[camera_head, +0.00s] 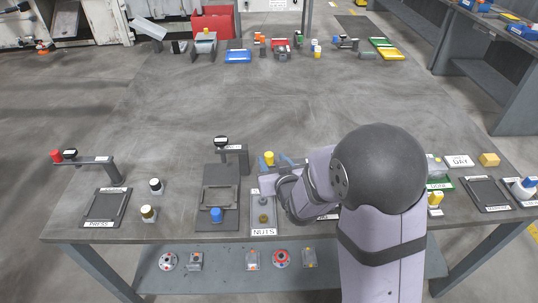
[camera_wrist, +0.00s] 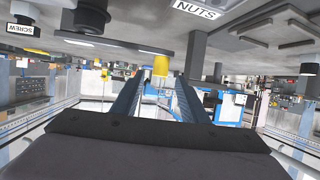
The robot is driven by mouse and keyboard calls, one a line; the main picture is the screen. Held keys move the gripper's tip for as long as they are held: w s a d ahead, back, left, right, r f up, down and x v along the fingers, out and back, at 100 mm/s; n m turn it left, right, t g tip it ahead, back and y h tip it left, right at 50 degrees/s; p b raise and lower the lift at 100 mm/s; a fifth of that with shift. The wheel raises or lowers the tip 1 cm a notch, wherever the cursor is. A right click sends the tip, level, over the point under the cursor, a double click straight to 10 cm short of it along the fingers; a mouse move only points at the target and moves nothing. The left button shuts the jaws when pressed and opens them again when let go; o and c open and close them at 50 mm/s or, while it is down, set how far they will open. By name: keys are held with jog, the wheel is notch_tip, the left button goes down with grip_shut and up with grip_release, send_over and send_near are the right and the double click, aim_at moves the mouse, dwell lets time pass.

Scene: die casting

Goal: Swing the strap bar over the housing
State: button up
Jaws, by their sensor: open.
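A bar on a dark post (camera_head: 232,149), which looks like the strap bar, stands behind a dark fixture plate (camera_head: 226,171). It has a black knob at its left end and points left, behind the plate's framed nest. A grey rectangular part (camera_head: 217,197), perhaps the housing, shows in that nest; I cannot tell surely. My gripper (camera_head: 275,162) is right of the post, largely hidden by my arm. A yellow knob (camera_head: 268,158) is near its fingertips. In the wrist view, my gripper (camera_wrist: 158,88) is open, with the yellow knob (camera_wrist: 160,65) beyond the fingers, apparently not gripped.
A PRESS plate (camera_head: 107,205) and a red-knobbed lever (camera_head: 84,159) are at left. My arm hides the table's middle right.

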aim_at(270, 157)
jog(key=shift+p+x, duration=0.4)
jog(key=shift+x, duration=2.25)
grip_shut()
